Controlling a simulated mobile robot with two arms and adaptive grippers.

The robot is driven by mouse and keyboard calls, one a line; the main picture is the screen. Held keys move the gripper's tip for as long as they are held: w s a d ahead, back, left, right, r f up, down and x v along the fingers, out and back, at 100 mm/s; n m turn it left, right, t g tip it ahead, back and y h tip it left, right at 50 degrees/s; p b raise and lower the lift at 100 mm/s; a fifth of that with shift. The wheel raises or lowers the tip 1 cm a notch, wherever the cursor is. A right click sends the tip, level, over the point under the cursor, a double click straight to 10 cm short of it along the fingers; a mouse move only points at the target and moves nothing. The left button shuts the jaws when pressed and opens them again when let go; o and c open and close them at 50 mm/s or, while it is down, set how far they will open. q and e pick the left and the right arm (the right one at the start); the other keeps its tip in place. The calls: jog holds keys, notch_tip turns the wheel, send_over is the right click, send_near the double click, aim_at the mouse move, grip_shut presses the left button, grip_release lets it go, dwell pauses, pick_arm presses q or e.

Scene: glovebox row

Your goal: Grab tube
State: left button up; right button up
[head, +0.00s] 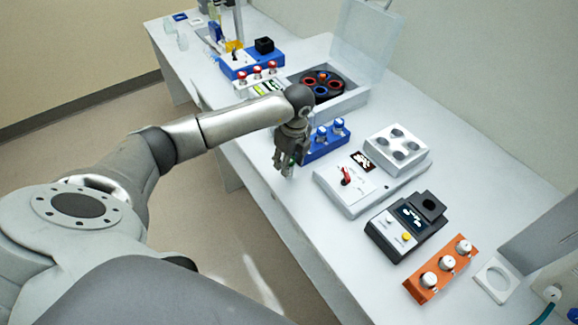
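My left gripper (286,170) hangs fingers-down over the near edge of the white bench, just left of a blue rack (325,148). Its fingers are small and dark in this view, so I cannot tell whether they are apart or hold something. The blue rack holds tubes with blue-and-white caps (339,125); its left end is partly hidden by my gripper. A white rack (243,90) farther back holds red-capped tubes (257,73). An orange rack (420,289) at the near right holds white-capped tubes (447,263). My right gripper is not in view.
A centrifuge (352,101) with a raised clear lid (362,45) stands behind the blue rack. A white mixer-like device (355,205) and a black device with a display (400,243) stand to the right. Bare bench (310,225) lies along the near edge.

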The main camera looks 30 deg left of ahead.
pick_arm(q)
jog(key=c, duration=0.5)
jog(key=shift+c, duration=0.2)
